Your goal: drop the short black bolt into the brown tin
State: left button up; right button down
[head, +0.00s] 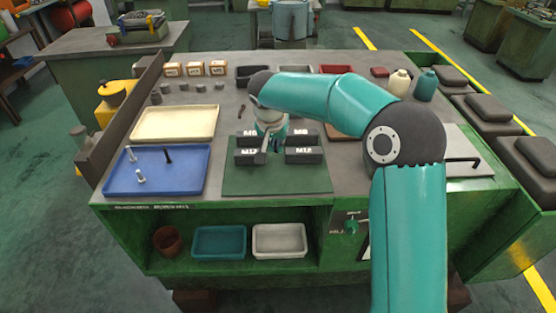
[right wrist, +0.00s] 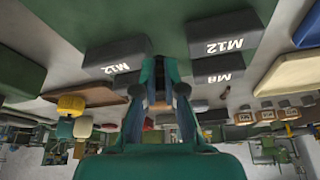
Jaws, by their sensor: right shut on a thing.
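The brown tin (head: 167,241) stands on the left of the shelf under the bench top. My right gripper (head: 266,148) is low over the green mat (head: 300,182), among dark labelled blocks (head: 304,155). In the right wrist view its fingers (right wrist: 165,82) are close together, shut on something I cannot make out. My left gripper is in neither view.
A teal tray (head: 219,243) and a white tray (head: 279,241) sit beside the tin on the shelf. The bench top overhangs it. A cream tray (head: 174,123) lies behind the blue tray. Bottles (head: 425,84) stand at the back right.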

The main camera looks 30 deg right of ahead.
aim_at(277, 166)
notch_tip(277, 166, down, 6)
jog(key=shift+f, duration=0.1)
dwell(0.4)
jog(key=shift+f, duration=0.15)
jog(key=c, duration=1.3)
grip_release()
jog(key=shift+o, duration=0.2)
